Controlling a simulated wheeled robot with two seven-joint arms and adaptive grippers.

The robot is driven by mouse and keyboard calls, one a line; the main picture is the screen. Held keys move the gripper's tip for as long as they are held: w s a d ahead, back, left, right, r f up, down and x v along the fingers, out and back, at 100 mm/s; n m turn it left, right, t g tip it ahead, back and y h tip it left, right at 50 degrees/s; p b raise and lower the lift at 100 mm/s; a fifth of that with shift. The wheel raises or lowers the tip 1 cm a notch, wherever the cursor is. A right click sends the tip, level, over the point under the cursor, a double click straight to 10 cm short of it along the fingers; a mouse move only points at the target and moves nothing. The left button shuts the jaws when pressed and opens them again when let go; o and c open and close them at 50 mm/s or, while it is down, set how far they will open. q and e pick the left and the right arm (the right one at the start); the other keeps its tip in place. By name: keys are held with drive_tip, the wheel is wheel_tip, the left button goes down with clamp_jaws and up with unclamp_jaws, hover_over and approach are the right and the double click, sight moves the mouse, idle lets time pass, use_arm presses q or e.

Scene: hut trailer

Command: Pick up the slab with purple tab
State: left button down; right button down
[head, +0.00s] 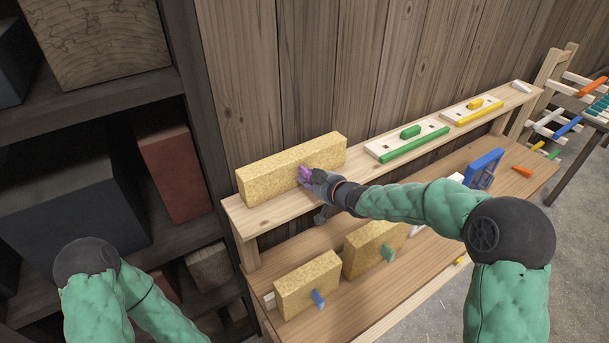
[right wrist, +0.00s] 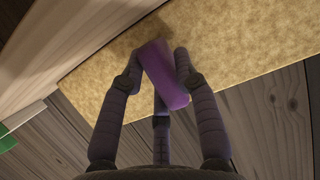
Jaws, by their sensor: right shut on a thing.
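The slab with purple tab (head: 270,174) is a long yellow speckled block standing on the upper wooden shelf, close to the plank wall. Its purple tab (head: 305,173) sticks out of the front face. My right gripper (head: 308,178) reaches in from the right and is shut on the purple tab. In the right wrist view the purple tab (right wrist: 165,75) lies between the fingers, with the yellow slab (right wrist: 235,60) behind it. The slab appears to rest on the shelf. My left arm is at the lower left, and its gripper is not in view.
The upper shelf (head: 262,222) also holds a white board with a green bar (head: 414,147) and one with a yellow bar (head: 478,112). Below stand slabs with a blue tab (head: 307,286) and a green tab (head: 372,247). A dark rack (head: 105,95) with blocks stands at left.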

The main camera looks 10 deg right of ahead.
drive_tip(key=shift+r, duration=0.75)
drive_tip(key=s+d+r+p, duration=0.2)
drive_tip(key=s+r+p, duration=0.1)
drive_tip(key=s+r, duration=0.8)
drive_tip(key=s, duration=0.3)
drive_tip(key=shift+r+p, duration=0.2)
drive_tip(key=shift+p, duration=0.15)
